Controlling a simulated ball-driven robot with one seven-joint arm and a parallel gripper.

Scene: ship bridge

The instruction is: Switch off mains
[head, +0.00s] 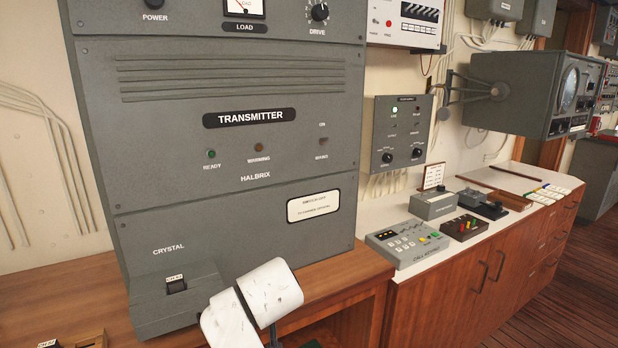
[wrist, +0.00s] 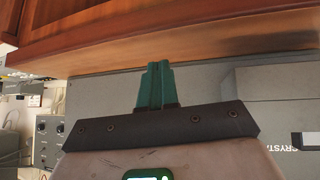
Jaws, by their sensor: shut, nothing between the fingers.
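The grey transmitter (head: 230,95) stands on the wooden desk and fills the left and middle of the head view. Its mains switch (head: 322,141) is a small dark part at the right of the front panel, between an upper label and a lower label reading MAINS. Its lever position is too small to tell. My gripper's green fingers (wrist: 157,86) are together and empty in the wrist view, in front of the transmitter's lower grey front near the desk edge. The mains switch does not show in the wrist view. My white arm covers part of the transmitter's lower front in the head view.
The crystal holder housing (head: 175,290) juts out at the transmitter's lower left. The wooden desk (head: 335,275) edge lies close to my arm. A white counter (head: 410,262) with several control boxes stands at the right. A grey radar unit (head: 515,95) overhangs it.

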